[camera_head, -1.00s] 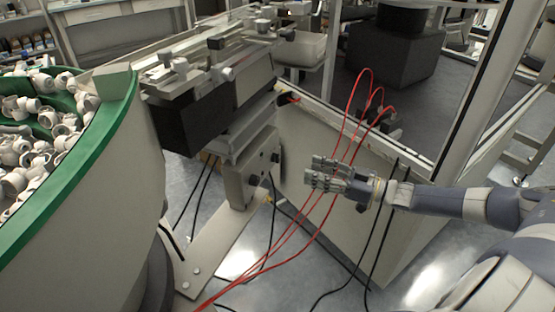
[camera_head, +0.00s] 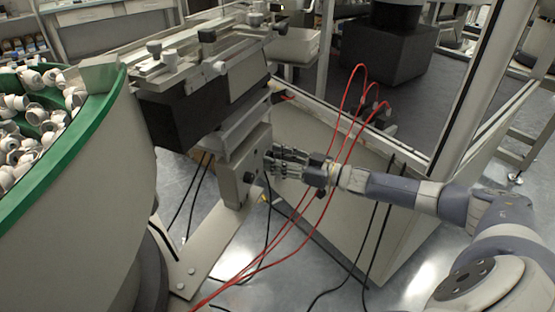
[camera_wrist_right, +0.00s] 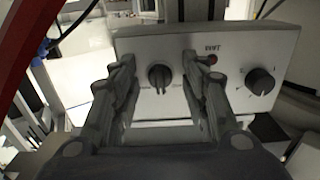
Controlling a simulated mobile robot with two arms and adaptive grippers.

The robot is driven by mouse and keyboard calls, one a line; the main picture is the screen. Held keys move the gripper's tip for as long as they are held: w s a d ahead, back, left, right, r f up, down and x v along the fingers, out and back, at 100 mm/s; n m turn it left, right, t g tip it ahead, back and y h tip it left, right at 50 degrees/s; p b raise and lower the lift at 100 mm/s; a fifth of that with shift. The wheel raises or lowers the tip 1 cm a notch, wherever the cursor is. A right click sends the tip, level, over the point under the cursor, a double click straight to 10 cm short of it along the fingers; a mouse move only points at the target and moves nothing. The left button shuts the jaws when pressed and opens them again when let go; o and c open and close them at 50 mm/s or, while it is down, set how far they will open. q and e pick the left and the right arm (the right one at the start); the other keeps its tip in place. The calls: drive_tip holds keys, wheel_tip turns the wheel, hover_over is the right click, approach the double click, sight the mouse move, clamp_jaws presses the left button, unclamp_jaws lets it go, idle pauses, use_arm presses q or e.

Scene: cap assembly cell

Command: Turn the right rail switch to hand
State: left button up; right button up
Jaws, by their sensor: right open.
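The right rail switch is a small black rotary knob (camera_wrist_right: 159,77) on the front of a light grey control box (camera_wrist_right: 245,45) in the right wrist view. Its handle stands roughly upright. My right gripper (camera_wrist_right: 159,62) is open, with one finger on each side of the knob and visible gaps to it. In the head view the right gripper (camera_head: 270,161) reaches from the right to the face of the control box (camera_head: 236,178) under the rail, and its fingertips hide part of that face. My left gripper is not in view.
A larger black dial (camera_wrist_right: 260,81) and a small red lamp or button (camera_wrist_right: 212,59) sit right of the switch. Red cables (camera_head: 325,195) hang around the right wrist. A green-rimmed bowl (camera_head: 112,110) of white caps stands at left, a white cabinet (camera_head: 310,135) behind the arm.

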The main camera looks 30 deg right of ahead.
drive_tip(key=shift+c, duration=0.6)
clamp_jaws()
